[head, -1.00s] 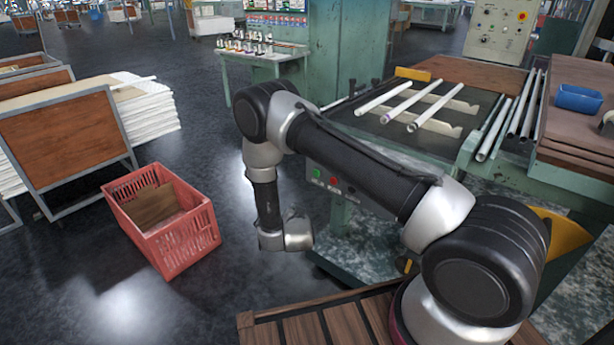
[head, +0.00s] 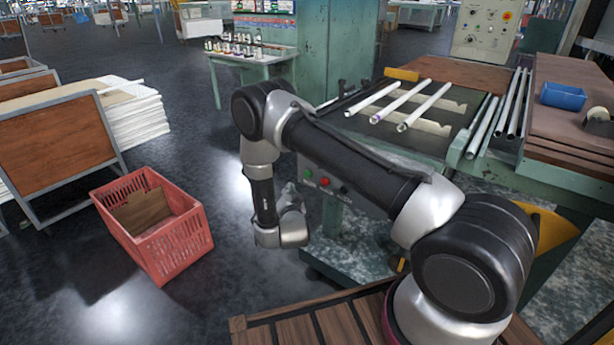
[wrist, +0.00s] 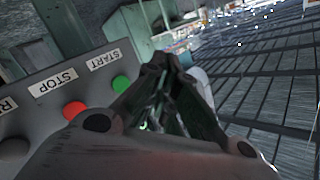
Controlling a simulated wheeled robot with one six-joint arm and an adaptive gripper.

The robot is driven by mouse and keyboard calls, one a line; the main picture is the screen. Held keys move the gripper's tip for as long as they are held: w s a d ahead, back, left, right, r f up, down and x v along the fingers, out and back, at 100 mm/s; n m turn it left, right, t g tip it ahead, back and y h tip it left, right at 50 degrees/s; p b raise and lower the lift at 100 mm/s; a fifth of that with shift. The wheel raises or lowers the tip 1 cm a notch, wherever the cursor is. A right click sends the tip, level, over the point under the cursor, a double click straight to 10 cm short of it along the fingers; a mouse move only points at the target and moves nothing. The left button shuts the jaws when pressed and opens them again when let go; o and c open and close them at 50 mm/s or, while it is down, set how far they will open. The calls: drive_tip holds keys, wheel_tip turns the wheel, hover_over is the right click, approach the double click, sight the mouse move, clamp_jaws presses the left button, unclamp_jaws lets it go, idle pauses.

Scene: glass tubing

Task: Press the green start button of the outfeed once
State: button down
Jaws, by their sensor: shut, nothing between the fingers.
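The green start button (wrist: 121,84) sits on a grey control panel in the wrist view, beside a label reading START. In the head view the green button (head: 307,173) is small, on the front of the outfeed table, just left of the red one. My gripper (wrist: 165,62) is shut and empty in the wrist view, its fingertips to the right of and above the green button in the picture. A gap shows between them there; the depth distance is unclear. In the head view my gripper (head: 290,196) is low, just left of and below the panel, partly hidden by my arm.
The red stop button (wrist: 75,110) is close to the green one. A dark button (wrist: 14,148) lies further left. Glass tubes (head: 415,105) lie on the outfeed table. A red crate (head: 155,225) stands on the floor at left, with open floor around it.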

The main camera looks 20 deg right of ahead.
drive_tip(key=w+d, duration=0.4)
drive_tip(key=d, duration=0.1)
drive_tip(key=shift+d, duration=0.2)
idle(1.4)
drive_tip(key=shift+w+d, duration=0.2)
drive_tip(key=shift+d, duration=0.05)
drive_tip(key=shift+w+d, duration=0.25)
drive_tip(key=shift+d, duration=0.2)
idle(0.7)
idle(0.3)
drive_tip(key=shift+s+a, duration=0.55)
drive_tip(key=shift+a, duration=0.2)
drive_tip(key=shift+s+a, duration=0.75)
drive_tip(key=shift+a, duration=0.25)
drive_tip(key=shift+s+a, duration=0.7)
drive_tip(key=shift+a, duration=0.3)
